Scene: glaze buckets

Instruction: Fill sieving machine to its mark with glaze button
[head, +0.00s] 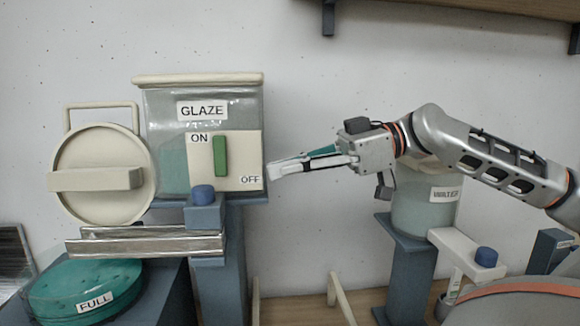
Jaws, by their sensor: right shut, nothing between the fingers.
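The glaze tank (243,108) is clear with a cream lid and stands on a blue pedestal, with teal glaze low inside. Its cream panel (241,150) reads ON at upper left and OFF at lower right. A green upright button (220,156) sits on the panel. The round vessel labelled FULL (70,280) at lower left, apparently the sieving machine, shows a teal top. My right gripper (277,171) is shut and empty, its tips just right of the panel's edge near OFF. I cannot tell whether they touch the tank. My left gripper is out of view.
A metal trough (130,243) runs beneath the tank above the vessel. A blue knob (203,193) sits below the panel. A round cream lid with a bar handle (103,205) is at left. The water tank (411,212) stands partly behind my right arm.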

